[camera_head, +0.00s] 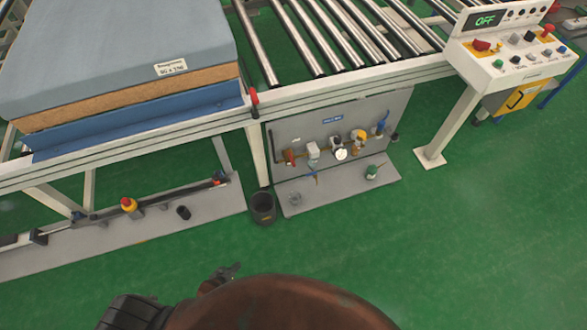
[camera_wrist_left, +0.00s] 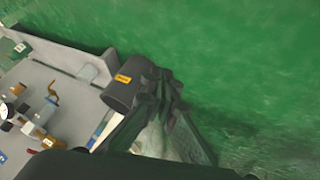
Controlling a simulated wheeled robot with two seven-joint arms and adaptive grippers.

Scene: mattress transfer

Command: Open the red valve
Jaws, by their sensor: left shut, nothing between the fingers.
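A panel with pipe fittings (camera_head: 300,120) stands under the conveyor in the head view. A small red-orange handle (camera_head: 289,157), which looks like the red valve, is at the left end of its pipe.
The black bin (camera_head: 262,208) stands on the floor at the panel's left, also in the wrist view (camera_wrist_left: 120,95). A conveyor with rollers (camera_head: 330,35) carries a mattress stack (camera_head: 120,50). A control box reading OFF (camera_head: 510,50) is at right. Green floor in front is clear.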

